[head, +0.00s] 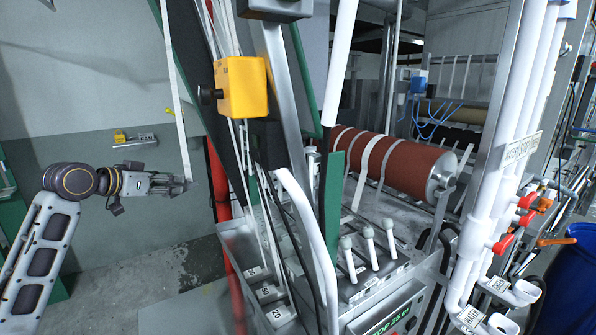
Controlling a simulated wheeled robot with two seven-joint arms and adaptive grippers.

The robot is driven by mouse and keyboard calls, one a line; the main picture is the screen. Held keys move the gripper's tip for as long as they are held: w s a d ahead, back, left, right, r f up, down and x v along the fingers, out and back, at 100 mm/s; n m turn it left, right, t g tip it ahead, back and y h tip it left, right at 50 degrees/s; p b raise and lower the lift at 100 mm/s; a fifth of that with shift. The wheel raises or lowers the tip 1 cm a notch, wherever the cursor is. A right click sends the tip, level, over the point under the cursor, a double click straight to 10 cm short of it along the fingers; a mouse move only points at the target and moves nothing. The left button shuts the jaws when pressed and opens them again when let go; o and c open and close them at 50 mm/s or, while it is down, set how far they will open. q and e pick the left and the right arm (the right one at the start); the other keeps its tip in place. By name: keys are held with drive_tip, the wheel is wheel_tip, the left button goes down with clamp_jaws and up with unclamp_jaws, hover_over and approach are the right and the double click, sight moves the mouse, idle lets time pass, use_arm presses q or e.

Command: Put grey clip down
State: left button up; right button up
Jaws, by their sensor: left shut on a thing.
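My left gripper (180,184) reaches in from the left and is shut on a small grey thing at its fingertips, which I take to be the grey clip (190,183). The fingers hide most of it. A white webbing strip (178,100) hangs from above, and its lower end is at the fingertips; I cannot tell whether it touches the clip. My right gripper is not in view.
A small shelf (140,141) with a label and a yellow item (120,137) is on the wall behind my gripper. A machine frame with a yellow box (241,87) stands to the right. A red-brown roller (400,160), white pipes (510,130) and a blue barrel (575,285) are farther right.

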use_arm(q)
drive_tip(key=r+n+y, duration=0.2)
drive_tip(key=r+y, duration=0.1)
drive_tip(key=w+r+n+t+y, duration=0.1)
drive_tip(key=r, duration=0.1)
drive_tip(key=shift+a+n, duration=0.4)
drive_tip(key=s+d+f, duration=0.4)
drive_tip(key=s+f, duration=0.2)
drive_tip(key=f, duration=0.8)
drive_tip(key=s+d+f+y, duration=0.1)
drive_tip(key=s+d+f, duration=0.4)
drive_tip(key=f, duration=1)
drive_tip(key=s+d+f+n, duration=0.1)
drive_tip(key=s+d+f, duration=0.3)
drive_tip(key=s+f, duration=0.4)
wheel_tip(320, 180, down, 8)
drive_tip(key=shift+d+r+y, duration=0.25)
drive_tip(key=shift+d+y, duration=0.1)
drive_tip(key=shift+y, duration=0.05)
drive_tip(key=shift+w, duration=0.1)
